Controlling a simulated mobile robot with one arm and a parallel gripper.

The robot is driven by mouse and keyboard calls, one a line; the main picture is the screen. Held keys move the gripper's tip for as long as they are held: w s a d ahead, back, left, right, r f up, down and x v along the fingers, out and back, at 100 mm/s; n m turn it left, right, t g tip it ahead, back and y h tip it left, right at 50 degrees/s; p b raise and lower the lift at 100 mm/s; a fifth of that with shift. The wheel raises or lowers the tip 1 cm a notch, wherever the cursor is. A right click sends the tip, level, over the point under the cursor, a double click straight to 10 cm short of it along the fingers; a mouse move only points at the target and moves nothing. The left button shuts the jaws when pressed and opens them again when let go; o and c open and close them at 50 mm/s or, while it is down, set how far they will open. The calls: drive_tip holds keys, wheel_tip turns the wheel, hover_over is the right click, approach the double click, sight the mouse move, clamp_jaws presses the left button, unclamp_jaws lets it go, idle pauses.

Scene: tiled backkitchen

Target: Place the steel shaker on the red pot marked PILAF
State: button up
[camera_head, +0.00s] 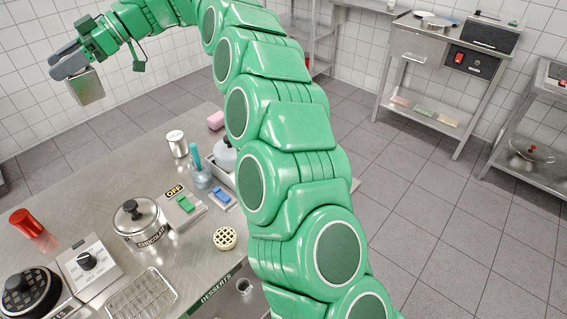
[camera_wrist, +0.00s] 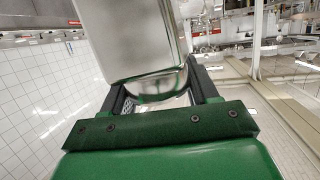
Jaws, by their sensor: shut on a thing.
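My gripper (camera_head: 72,66) is at the upper left of the head view, high above the floor past the far end of the steel table. It is shut on the steel shaker (camera_head: 87,88), a plain grey metal body that hangs tilted below the fingers. In the wrist view the shaker (camera_wrist: 140,40) fills the upper middle, with a rounded shiny part (camera_wrist: 158,84) between the two fingers. I see no red pot marked PILAF in either view.
The steel table (camera_head: 120,180) holds a lidded steel pot (camera_head: 136,222) with a dark label, a white-topped can (camera_head: 177,144), a red cylinder (camera_head: 27,222), a wire rack (camera_head: 142,297) and switch boxes. A steel stand (camera_head: 418,62) is at the back right. The tiled floor between is clear.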

drive_tip(key=shift+w+d+r, duration=0.1)
drive_tip(key=shift+d+r, duration=0.05)
drive_tip(key=shift+r, duration=0.15)
drive_tip(key=w+d+m+t+y, duration=0.1)
drive_tip(key=w+d+m+t, duration=0.2)
drive_tip(key=w+d, duration=0.5)
drive_tip(key=w+d+m+t+y, duration=0.1)
drive_tip(key=w+d+m+t, duration=0.15)
drive_tip(key=d, duration=0.95)
drive_tip(key=w+d+m+t, duration=0.3)
drive_tip(key=w+d+t, duration=0.1)
drive_tip(key=w+d, duration=0.4)
drive_tip(key=s+d+m+t+h, duration=0.25)
drive_tip(key=d+m+t, duration=0.55)
drive_tip(key=d, duration=2.6)
wheel_tip(320, 180, down, 41)
drive_tip(key=n+h, duration=0.1)
drive_tip(key=shift+w+d+f+m+t+h, duration=0.4)
drive_tip(key=shift+w+d+f+m, duration=0.2)
drive_tip(key=shift+w+f, duration=1.7)
drive_tip(key=shift+w+d+f+m+t+h, duration=0.5)
drive_tip(key=shift+w+f, duration=1.45)
drive_tip(key=shift+w, duration=0.6)
drive_tip(key=shift+w+d+f+m+t+h, duration=0.35)
drive_tip(key=shift+w+d+f+m, duration=0.25)
drive_tip(key=shift+w+f, duration=1.7)
